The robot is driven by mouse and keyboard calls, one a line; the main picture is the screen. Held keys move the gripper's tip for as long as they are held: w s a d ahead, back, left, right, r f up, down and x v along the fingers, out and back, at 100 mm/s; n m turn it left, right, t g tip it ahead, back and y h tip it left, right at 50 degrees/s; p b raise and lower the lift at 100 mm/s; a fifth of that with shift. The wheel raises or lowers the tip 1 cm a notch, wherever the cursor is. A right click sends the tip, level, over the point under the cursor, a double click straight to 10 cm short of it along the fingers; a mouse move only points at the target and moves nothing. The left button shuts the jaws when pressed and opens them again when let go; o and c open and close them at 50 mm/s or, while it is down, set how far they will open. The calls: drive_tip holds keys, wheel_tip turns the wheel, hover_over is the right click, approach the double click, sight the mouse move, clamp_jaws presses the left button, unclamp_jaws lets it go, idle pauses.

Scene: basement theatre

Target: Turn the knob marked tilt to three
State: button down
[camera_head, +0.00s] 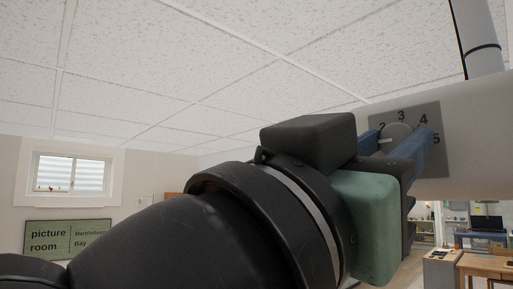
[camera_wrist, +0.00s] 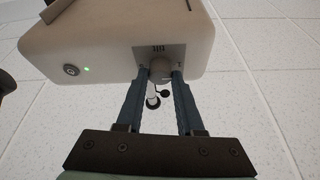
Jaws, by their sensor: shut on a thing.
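A round grey knob (camera_head: 398,132) sits on a grey dial plate (camera_head: 432,160) on the side of a pale housing (camera_head: 474,135). The numbers 2, 3, 4 and 5 show around it; a blue finger covers the lower left of the dial. A pale pointer mark points left, just below the 2. No "tilt" label can be read. My gripper (camera_head: 394,143) has its blue fingers on either side of the knob and is shut on it. In the wrist view the knob (camera_wrist: 161,69) shows between the fingertips (camera_wrist: 161,74).
The housing (camera_wrist: 85,45) has a round button and a green light in the wrist view. A pole (camera_head: 478,38) rises above it to the tiled ceiling (camera_head: 150,60). A wooden table (camera_head: 488,265) stands below at right. A window and a green sign (camera_head: 68,238) are far left.

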drive_tip(key=shift+m+b, duration=0.35)
drive_tip(key=shift+m, duration=0.05)
drive_tip(key=m+g+h+b, duration=0.1)
drive_tip(key=m+g+b, duration=0.1)
drive_tip(key=m, duration=0.1)
drive_tip(key=shift+w+a+f+m, duration=0.1)
drive_tip(key=shift+m, duration=0.3)
drive_tip(key=m+g, duration=0.1)
drive_tip(key=m, duration=0.1)
drive_tip(key=m+g+b, duration=0.1)
drive_tip(key=m, duration=0.1)
drive_tip(key=m+g+b, duration=0.1)
drive_tip(key=m, duration=0.1)
drive_tip(key=shift+w+r, duration=0.1)
drive_tip(key=shift+r, duration=0.15)
drive_tip(key=m, duration=0.2)
drive_tip(key=m+g, duration=0.1)
drive_tip(key=m, duration=0.1)
drive_tip(key=m+g+p, duration=0.1)
drive_tip(key=m, duration=0.1)
drive_tip(key=shift+w+a+r, duration=0.1)
drive_tip(key=shift+r, duration=0.2)
drive_tip(key=m+y+p, duration=0.1)
drive_tip(key=m, duration=0.1)
drive_tip(key=m+g+y+p, duration=0.1)
drive_tip(key=m, duration=0.2)
drive_tip(key=shift+r, duration=0.1)
drive_tip(key=c, duration=0.5)
unclamp_jaws()
drive_tip(key=shift+c, duration=0.2)
